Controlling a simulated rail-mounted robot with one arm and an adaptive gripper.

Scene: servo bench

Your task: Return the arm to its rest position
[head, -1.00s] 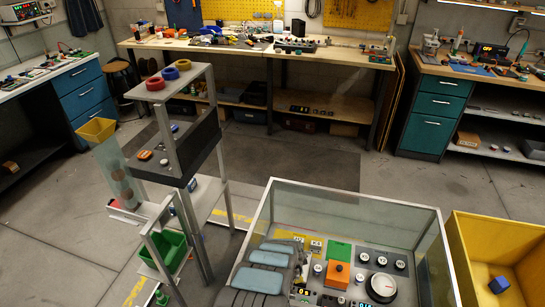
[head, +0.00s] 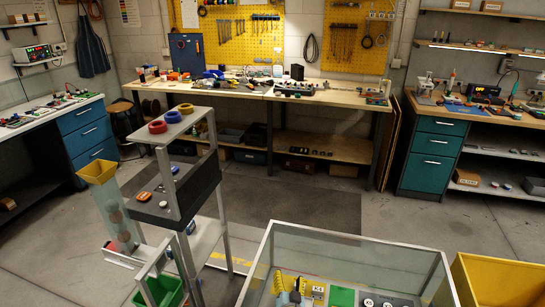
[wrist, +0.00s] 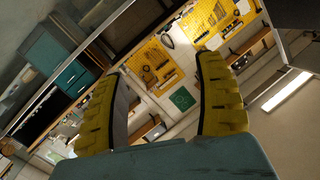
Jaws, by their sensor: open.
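My gripper (wrist: 165,72) shows in the wrist view as two yellow ribbed fingers with dark inner faces. They stand wide apart, with nothing between them. Beyond them is the far wall with its yellow tool boards, seen tilted. In the head view, two small yellow shapes at the bottom edge inside the glass-walled bin look like my fingertips (head: 290,284). The rest of my arm is below the picture there.
A glass-walled bin (head: 345,238) stands at the bottom, with a yellow bin (head: 500,265) to its right. A grey shelf stand (head: 205,135) with coloured rings is at left. Benches line the back wall; the floor (head: 290,200) between is clear.

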